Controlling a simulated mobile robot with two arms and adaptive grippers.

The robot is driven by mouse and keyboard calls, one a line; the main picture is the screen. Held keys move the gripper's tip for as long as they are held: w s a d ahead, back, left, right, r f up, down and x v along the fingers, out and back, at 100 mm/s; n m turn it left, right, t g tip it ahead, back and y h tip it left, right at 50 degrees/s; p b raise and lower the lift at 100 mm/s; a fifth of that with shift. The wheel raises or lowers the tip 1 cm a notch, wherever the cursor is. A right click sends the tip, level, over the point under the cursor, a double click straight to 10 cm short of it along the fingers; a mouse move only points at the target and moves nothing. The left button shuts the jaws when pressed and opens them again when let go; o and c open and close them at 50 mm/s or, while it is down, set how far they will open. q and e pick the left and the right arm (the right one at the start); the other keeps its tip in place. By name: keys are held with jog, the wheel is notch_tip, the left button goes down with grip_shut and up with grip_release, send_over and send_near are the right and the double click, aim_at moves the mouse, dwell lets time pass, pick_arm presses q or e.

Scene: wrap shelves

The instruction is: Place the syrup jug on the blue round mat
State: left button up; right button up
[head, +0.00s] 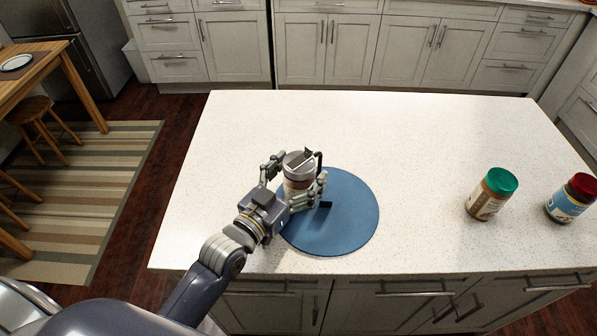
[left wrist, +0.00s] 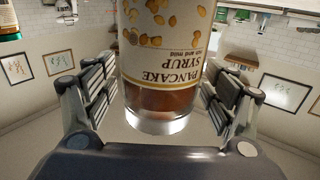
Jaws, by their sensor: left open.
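The syrup jug (head: 299,166) has a grey lid with a spout and stands at the left edge of the blue round mat (head: 350,220). In the left wrist view, the jug's pancake syrup label (left wrist: 165,60) and amber base show between the fingers. My left gripper (head: 295,180) is open around the jug, one finger on each side. It also shows in the left wrist view (left wrist: 160,105), with gaps beside the jug's lower part. The gripper hides the jug's base in the head view, so I cannot tell exactly how it meets the mat. My right gripper is not in view.
The mat lies on a pale speckled counter (head: 420,140). A green-lidded jar (head: 487,204) and a red-lidded jar (head: 568,206) stand at the counter's right. The counter is clear behind the mat and between the mat and the jars.

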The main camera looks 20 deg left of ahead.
pick_arm(q)
jog(key=shift+r, duration=0.1)
jog(key=b+v, duration=0.2)
jog(key=v, duration=0.8)
jog(key=shift+s+a, duration=0.1)
jog(key=shift+s, duration=0.05)
jog(key=shift+v, duration=0.8)
